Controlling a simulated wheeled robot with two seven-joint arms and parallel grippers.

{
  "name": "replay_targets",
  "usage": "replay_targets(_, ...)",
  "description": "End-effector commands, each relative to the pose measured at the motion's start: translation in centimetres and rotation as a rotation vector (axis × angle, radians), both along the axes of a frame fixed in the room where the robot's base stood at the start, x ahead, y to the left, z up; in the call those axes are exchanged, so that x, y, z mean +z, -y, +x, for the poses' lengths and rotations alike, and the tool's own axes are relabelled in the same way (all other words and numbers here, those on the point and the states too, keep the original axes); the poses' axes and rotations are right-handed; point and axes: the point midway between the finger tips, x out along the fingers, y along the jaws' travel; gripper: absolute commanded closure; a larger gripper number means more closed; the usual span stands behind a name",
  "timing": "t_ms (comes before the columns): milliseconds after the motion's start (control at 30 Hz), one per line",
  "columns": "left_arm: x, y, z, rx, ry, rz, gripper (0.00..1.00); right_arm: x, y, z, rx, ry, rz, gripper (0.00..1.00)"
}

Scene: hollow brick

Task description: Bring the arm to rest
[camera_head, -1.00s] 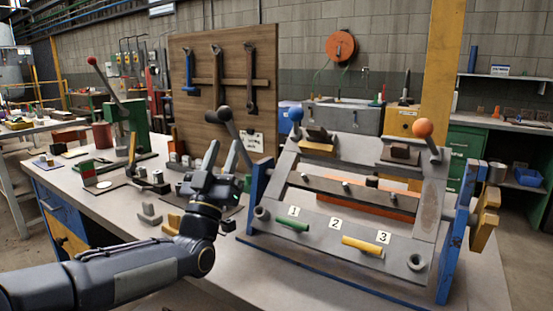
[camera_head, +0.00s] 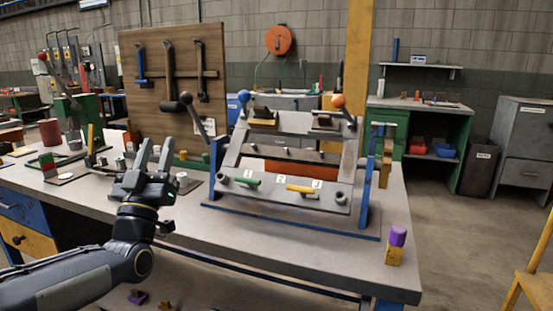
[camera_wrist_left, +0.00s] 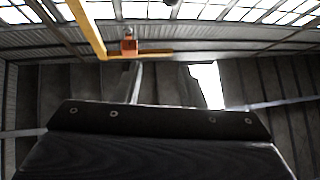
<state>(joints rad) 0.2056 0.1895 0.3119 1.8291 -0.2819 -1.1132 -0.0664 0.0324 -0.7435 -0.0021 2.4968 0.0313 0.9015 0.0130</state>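My left arm (camera_head: 105,262) comes in from the lower left of the head view. Its gripper (camera_head: 156,150) points up, with two grey fingers apart and nothing visible between them. It appears in front of the workbench (camera_head: 290,258), to the left of the grey fixture frame with blue sides (camera_head: 343,192); I cannot tell the exact gap. My right gripper is in neither view.
A purple-topped yellow block (camera_head: 395,248) stands at the bench's right corner. A wooden tool board (camera_head: 178,85) stands behind the gripper. Open floor (camera_head: 458,250) lies to the right.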

Motion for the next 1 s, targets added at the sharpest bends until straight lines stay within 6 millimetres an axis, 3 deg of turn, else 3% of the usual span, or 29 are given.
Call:
replay_targets(367, -2.6, 0.2, -0.8, -0.004, -0.227, 0.043, 0.64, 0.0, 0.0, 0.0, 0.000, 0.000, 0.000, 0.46)
replay_targets(633, -8.0, -0.3, -3.7, -0.007, -0.562, 0.069, 0.64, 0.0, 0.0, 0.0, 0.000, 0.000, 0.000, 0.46)
replay_targets(767, -13.0, -0.8, -7.6, -0.015, -0.819, 0.061, 0.64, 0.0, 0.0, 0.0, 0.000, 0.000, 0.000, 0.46)
replay_targets(900, -20.2, -0.8, -14.5, -0.058, -1.158, 0.018, 0.64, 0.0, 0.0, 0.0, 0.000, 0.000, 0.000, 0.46)
replay_targets(1000, -24.1, -0.3, -19.0, -0.101, -1.340, -0.013, 0.64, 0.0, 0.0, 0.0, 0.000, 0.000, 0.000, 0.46)
